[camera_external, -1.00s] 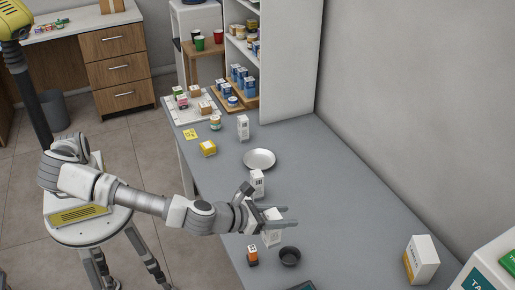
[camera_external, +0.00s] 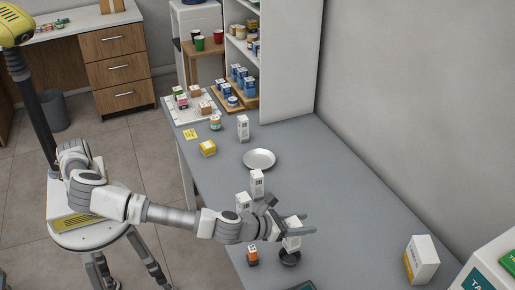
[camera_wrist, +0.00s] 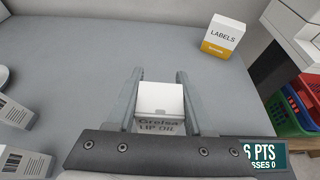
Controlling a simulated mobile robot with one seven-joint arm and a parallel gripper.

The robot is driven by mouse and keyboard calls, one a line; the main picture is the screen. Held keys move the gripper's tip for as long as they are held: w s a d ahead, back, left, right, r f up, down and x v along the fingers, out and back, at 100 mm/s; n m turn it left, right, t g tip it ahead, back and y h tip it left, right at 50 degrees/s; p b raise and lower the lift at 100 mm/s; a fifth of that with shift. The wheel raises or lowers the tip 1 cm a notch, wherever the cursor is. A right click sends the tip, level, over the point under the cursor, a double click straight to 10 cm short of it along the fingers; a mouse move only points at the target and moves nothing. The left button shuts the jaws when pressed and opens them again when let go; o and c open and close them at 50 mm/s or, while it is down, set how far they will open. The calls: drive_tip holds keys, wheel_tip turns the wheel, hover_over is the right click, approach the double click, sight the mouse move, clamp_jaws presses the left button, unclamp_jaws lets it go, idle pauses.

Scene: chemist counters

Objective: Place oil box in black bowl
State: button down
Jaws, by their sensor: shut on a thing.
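My gripper (camera_external: 306,224) is shut on the white oil box (camera_external: 292,242). In the wrist view the box (camera_wrist: 160,98) sits between the two fingers, with "LIP OIL" lettering on its near face. In the external view the box appears upright over the black bowl (camera_external: 290,259), covering part of the bowl's far rim. I cannot tell whether the box's lower end is above the rim or inside it. The bowl is hidden in the wrist view.
A small orange-and-white bottle (camera_external: 252,255) stands left of the bowl. White boxes (camera_external: 243,203) (camera_external: 257,183) stand behind the gripper, near a white plate (camera_external: 259,158). A labels box (camera_external: 421,259) stands at right. The counter between bowl and labels box is clear.

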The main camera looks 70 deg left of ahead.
drive_tip(key=shift+f+b, duration=0.4)
drive_tip(key=shift+f, duration=1.55)
drive_tip(key=shift+f, duration=0.3)
drive_tip(key=shift+c, duration=1.4)
unclamp_jaws()
drive_tip(key=p+v, duration=0.1)
drive_tip(key=v, duration=1.1)
drive_tip(key=shift+r, duration=0.35)
